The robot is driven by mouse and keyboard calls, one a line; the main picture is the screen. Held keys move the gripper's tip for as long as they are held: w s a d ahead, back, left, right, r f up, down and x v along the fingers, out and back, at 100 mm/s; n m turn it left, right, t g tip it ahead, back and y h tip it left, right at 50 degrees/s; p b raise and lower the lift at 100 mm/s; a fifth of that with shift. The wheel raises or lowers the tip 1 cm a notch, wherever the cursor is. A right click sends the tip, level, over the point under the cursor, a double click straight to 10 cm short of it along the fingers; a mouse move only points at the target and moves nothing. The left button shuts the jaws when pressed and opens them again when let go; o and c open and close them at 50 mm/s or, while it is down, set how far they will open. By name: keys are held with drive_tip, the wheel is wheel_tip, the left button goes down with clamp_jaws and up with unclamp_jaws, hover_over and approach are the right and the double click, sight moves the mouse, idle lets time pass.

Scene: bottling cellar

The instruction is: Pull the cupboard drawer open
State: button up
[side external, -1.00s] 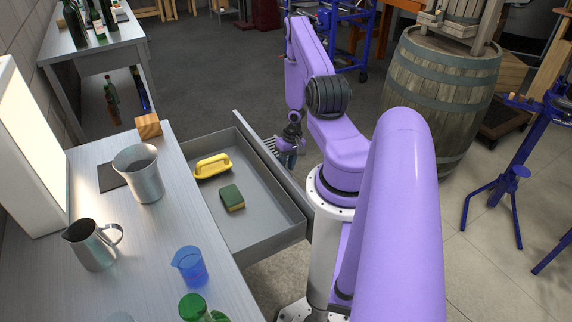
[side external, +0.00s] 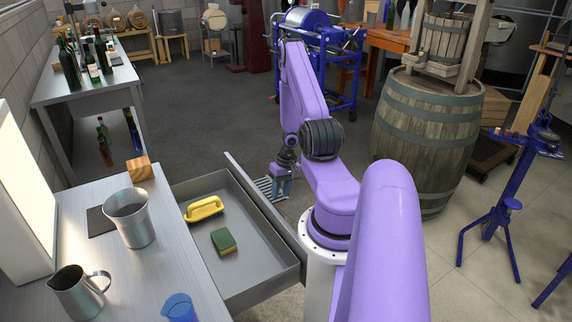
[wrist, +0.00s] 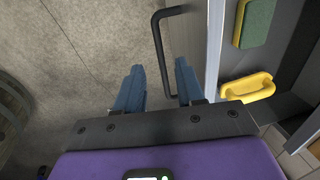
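The grey cupboard drawer (side external: 255,262) stands pulled out from under the worktop in the side view, its inside showing. A yellow-handled tool (side external: 205,208) and a green and yellow sponge (side external: 223,240) lie in it. My gripper (side external: 282,188) is just outside the drawer front (side external: 262,200), pointing down. In the wrist view my gripper (wrist: 160,65) is open, its two blue fingers apart. The dark bar handle (wrist: 158,45) runs between the fingers in the picture, and its lower part is hidden by my gripper. I cannot tell whether a finger touches it. The drawer front edge (wrist: 215,45) is to the right.
On the worktop (side external: 165,235) stand a metal cup (side external: 130,218), a metal jug (side external: 78,292), a blue beaker (side external: 179,308) and a wooden block (side external: 139,169). A barrel (side external: 425,130) stands to the right. The floor beyond the drawer is open.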

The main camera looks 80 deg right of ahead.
wheel_tip(320, 180, up, 11)
drive_tip(key=s+d, duration=0.1)
drive_tip(key=shift+s+d+f, duration=0.15)
drive_tip(key=shift+s+d, duration=0.1)
idle(0.7)
idle(0.4)
